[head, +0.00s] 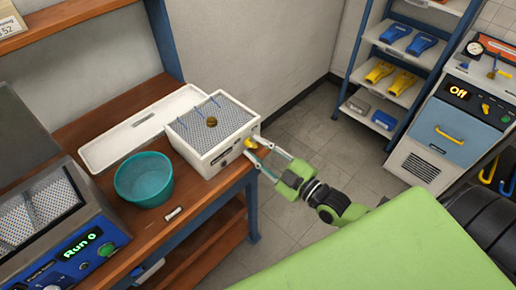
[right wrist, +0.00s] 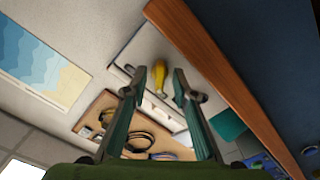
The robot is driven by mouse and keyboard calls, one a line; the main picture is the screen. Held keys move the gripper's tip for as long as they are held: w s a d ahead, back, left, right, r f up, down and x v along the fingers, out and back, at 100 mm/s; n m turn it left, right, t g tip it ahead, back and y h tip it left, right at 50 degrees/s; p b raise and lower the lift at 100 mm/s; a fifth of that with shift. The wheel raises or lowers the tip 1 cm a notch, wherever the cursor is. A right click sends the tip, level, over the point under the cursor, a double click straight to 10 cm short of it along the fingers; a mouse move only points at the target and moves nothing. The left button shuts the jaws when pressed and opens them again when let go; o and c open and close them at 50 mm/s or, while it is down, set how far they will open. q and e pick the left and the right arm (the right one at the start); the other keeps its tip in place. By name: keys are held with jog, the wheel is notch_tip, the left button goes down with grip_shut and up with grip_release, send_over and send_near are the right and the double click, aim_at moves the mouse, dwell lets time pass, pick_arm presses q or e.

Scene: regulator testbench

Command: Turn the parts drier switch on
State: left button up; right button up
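A white box with a grey mesh top (head: 222,118), which looks like the parts drier, stands on the wooden bench. A small brass part (head: 211,122) and blue strips lie on its mesh. A yellow switch (head: 250,143) sticks out of its right side. My right gripper (head: 255,151) reaches it from the right with its fingers apart. In the right wrist view the yellow switch (right wrist: 160,76) shows between and just beyond the two open fingertips (right wrist: 159,84); I cannot tell whether they touch it. My left gripper is not in view.
A teal bowl (head: 144,180) and a white lid-like tray (head: 135,128) are beside the box. A machine reading "Run 0" (head: 75,245) is at lower left. A blue-fronted unit reading "Off" (head: 455,125) and a shelf rack (head: 395,75) stand at right. Floor (head: 310,125) between is clear.

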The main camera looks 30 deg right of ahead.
grip_shut()
jog(key=shift+m, duration=0.3)
jog(key=shift+m+p, duration=0.65)
jog(key=shift+m, duration=0.55)
jog(key=m+p, duration=0.1)
jog(key=m, duration=0.2)
jog(key=shift+m, duration=0.4)
jog(key=m, duration=0.4)
jog(key=shift+a+p, duration=0.1)
jog(key=shift+p, duration=0.25)
jog(key=m, duration=0.5)
